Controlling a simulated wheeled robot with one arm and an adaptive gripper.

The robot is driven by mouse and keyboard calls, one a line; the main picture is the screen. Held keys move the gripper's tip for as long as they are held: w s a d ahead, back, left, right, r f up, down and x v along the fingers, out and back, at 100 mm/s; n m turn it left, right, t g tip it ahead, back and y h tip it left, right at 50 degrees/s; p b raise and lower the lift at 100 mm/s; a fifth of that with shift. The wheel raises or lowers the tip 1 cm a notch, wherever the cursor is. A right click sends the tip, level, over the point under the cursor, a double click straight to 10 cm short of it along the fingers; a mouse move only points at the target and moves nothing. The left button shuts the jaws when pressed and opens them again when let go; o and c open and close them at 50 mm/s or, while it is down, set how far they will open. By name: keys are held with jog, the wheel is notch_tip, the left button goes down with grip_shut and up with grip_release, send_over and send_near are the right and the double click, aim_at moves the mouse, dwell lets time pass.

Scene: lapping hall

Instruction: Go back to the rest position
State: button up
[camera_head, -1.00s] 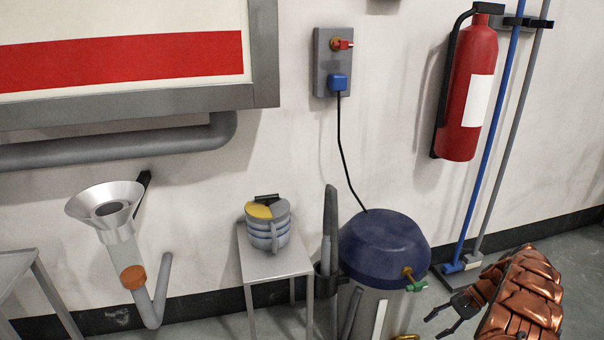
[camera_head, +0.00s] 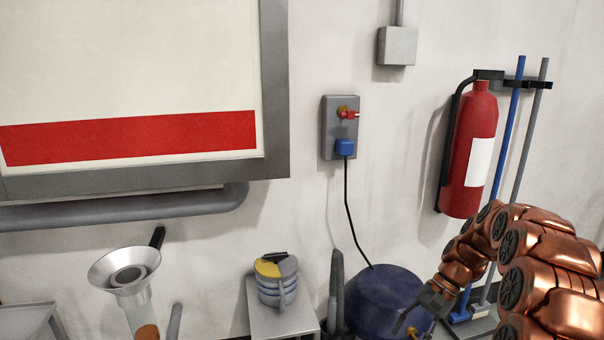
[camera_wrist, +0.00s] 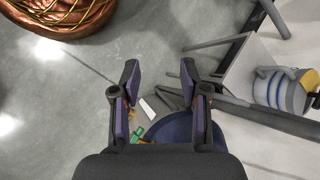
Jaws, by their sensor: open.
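My gripper (camera_head: 418,312) is at the end of my copper-coloured arm, at the lower right of the head view, in front of the dark blue domed lid of a drum (camera_head: 372,300). In the wrist view my gripper (camera_wrist: 160,82) has its two fingers spread apart, with nothing between them but the floor behind. The drum's blue lid (camera_wrist: 178,130) shows just below and behind the fingers there, partly hidden by the gripper.
A small grey table (camera_head: 285,322) carries a striped pot (camera_head: 277,290). A metal funnel (camera_head: 128,272) stands at the lower left. A red fire extinguisher (camera_head: 468,150) and blue and grey poles (camera_head: 508,125) are on the wall. A cord runs from a socket box (camera_head: 340,125) to the drum.

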jog(key=s+a+r+n+h+p, duration=0.1)
jog(key=s+a+r+p, duration=0.15)
jog(key=s+r, duration=0.2)
jog(key=s+a+r+n+h+p, duration=0.1)
jog(key=s+a+r+p, duration=0.15)
jog(key=r, duration=0.35)
jog(key=s+r+n+h+p, duration=0.1)
jog(key=s+r+p, duration=0.3)
jog(key=s, duration=0.4)
jog(key=s+a+r+n+h+p, duration=0.1)
jog(key=s+r+p, duration=0.3)
jog(key=s, duration=0.5)
jog(key=s+r+n+t+h+p, duration=0.1)
jog(key=s+r+n+h+p, duration=0.1)
jog(key=s+r+p, duration=0.2)
jog(key=s+r, duration=0.3)
jog(key=s, duration=0.2)
jog(key=shift+a+r+n+h+p, duration=0.25)
jog(key=shift+r+n+h+p, duration=0.05)
jog(key=shift+h+p, duration=0.1)
